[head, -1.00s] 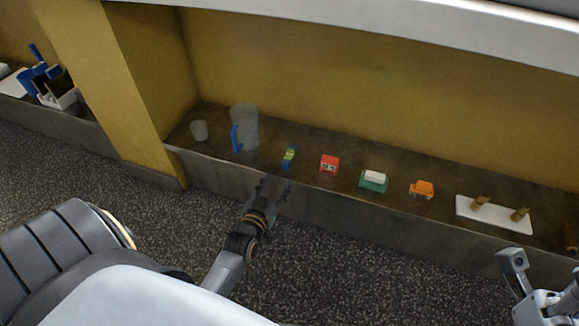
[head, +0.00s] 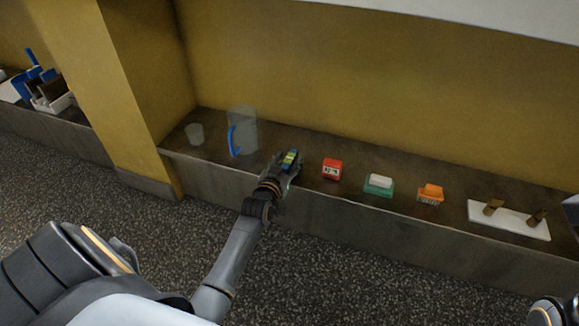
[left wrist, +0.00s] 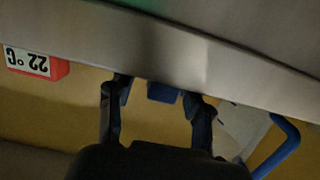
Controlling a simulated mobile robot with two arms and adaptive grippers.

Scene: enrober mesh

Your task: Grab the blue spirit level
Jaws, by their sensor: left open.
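The blue spirit level (head: 290,157) with a yellow-green middle is on the brown ledge, near its front edge. My left gripper (head: 288,160) is open at the level, with its fingers on either side of it in the head view. In the left wrist view a small blue end of the level (left wrist: 163,92) shows between the two open fingers (left wrist: 160,98). The rest of the level is hidden there behind a grey surface. I cannot tell whether the fingers touch it. My right gripper cannot be made out; only grey arm parts show at the right edge.
A clear jug with a blue handle (head: 232,142) and a clear cup (head: 195,134) stand to the left. A red thermometer box (head: 332,169) is close on the right, then a green-and-white block (head: 379,186), an orange item (head: 430,195) and a white board (head: 480,216).

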